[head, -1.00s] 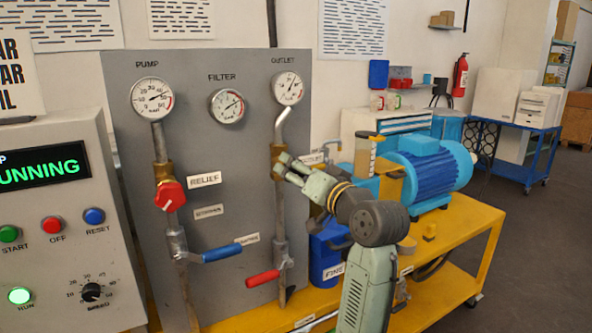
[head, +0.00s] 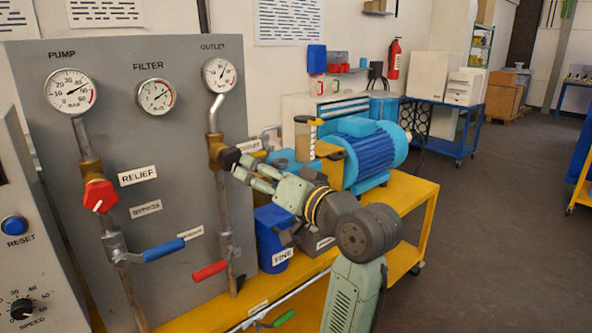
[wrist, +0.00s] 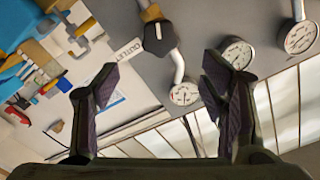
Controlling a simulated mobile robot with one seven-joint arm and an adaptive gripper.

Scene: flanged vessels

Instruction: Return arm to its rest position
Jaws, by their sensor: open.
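My gripper (head: 250,173) is open and empty in front of the grey panel, just right of and below the black knob (head: 230,158) on the outlet pipe. In the wrist view my gripper's two dark fingers (wrist: 158,78) stand wide apart with nothing between the pads. The black knob also shows beyond them in the wrist view (wrist: 158,38), and it looks clear of the fingers. My arm is bent, with the forearm reaching left over the yellow bench.
The grey panel (head: 165,225) bears gauges, a red relief knob (head: 99,196), a blue lever (head: 164,250) and a red lever (head: 210,271). A blue motor (head: 365,150) stands on the yellow bench (head: 415,205) behind my arm. Open floor (head: 510,230) lies to the right.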

